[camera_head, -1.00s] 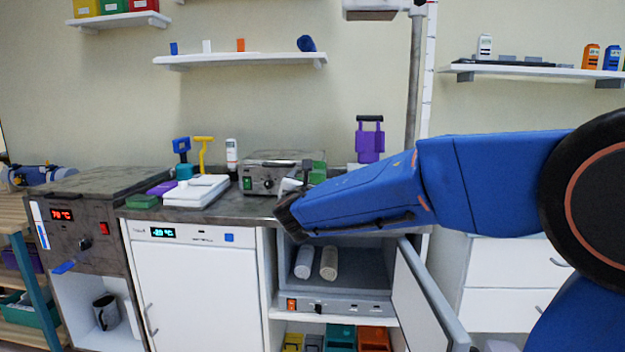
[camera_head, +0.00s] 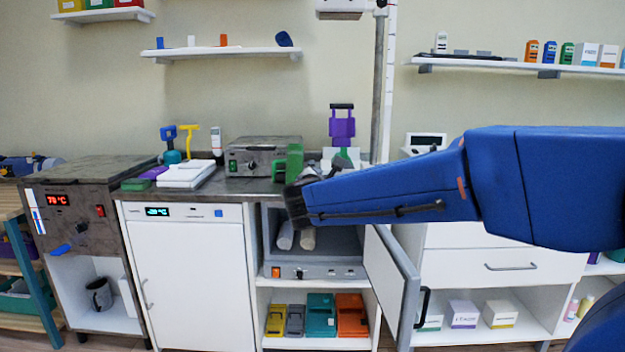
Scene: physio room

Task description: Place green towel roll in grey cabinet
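The grey cabinet (camera_head: 345,242) is the open compartment under the counter at centre. Its door (camera_head: 392,285) is swung open to the right. A white roll (camera_head: 286,235) and a beige roll (camera_head: 308,238) lie inside, their upper ends partly covered by my gripper. My gripper (camera_head: 297,205) is in front of the cabinet's upper opening, at the counter's edge. Its fingers are dark and small, so I cannot tell whether they are open or hold anything. A green object (camera_head: 294,160) shows just behind and above it at counter level; I cannot tell whether it is the green towel roll.
A metal box device (camera_head: 252,158), folded white towels (camera_head: 187,174) and a purple handled device (camera_head: 342,128) stand on the counter. A white-fronted unit (camera_head: 190,280) is left of the cabinet. Bins (camera_head: 321,315) fill the shelf below. The open door limits room on the right.

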